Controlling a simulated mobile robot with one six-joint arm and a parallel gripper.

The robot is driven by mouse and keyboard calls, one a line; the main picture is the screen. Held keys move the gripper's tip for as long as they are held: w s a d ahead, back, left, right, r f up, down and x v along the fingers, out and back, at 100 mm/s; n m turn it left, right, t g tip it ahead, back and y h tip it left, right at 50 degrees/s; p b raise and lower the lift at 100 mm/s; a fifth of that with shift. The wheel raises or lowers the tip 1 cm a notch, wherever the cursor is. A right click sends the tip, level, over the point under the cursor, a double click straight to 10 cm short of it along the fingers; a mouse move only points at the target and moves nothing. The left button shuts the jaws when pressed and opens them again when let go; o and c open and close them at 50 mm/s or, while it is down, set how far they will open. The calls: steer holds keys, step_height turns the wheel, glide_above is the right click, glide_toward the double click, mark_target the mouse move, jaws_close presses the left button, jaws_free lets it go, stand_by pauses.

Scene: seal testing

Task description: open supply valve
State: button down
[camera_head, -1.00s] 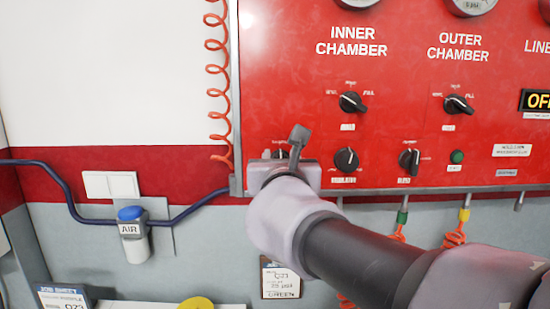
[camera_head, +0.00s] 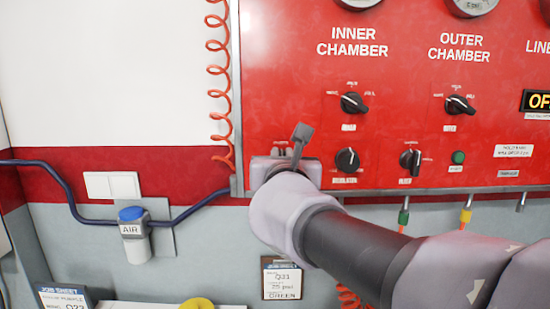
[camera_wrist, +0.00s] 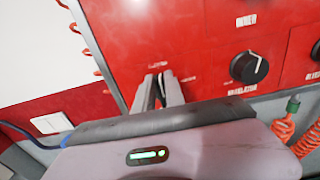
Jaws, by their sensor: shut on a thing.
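The supply valve is a small dark knob at the lower left corner of the red panel (camera_head: 290,60). In the wrist view my gripper (camera_wrist: 162,88) has its two fingers closed around this valve knob (camera_wrist: 160,91), of which only a thin dark part shows between them. Its label is too blurred to read. In the head view my gripper (camera_head: 281,153) reaches the panel's lower left corner, and my wrist hides most of the knob, so its turned position cannot be told.
A black regulator knob (camera_head: 346,160) is just right of my gripper; it also shows in the wrist view (camera_wrist: 249,67). Another black knob (camera_head: 410,160) is farther right. The inner chamber knob (camera_head: 353,103) is above. An orange coiled hose (camera_head: 219,90) hangs left of the panel.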

steer(key=shift+d+f+m+b, duration=0.45)
steer(key=shift+m+b, duration=2.1)
steer(key=shift+m, duration=0.35)
steer(key=shift+d+f+m+b, duration=0.4)
steer(key=shift+f+m+b, duration=0.1)
steer(key=shift+m+b, duration=2.25)
steer(key=shift+d+f+m+b, duration=0.45)
steer(key=shift+m+b, duration=1.95)
steer(key=shift+m, duration=0.95)
steer(key=c, duration=1.4)
jaws_free()
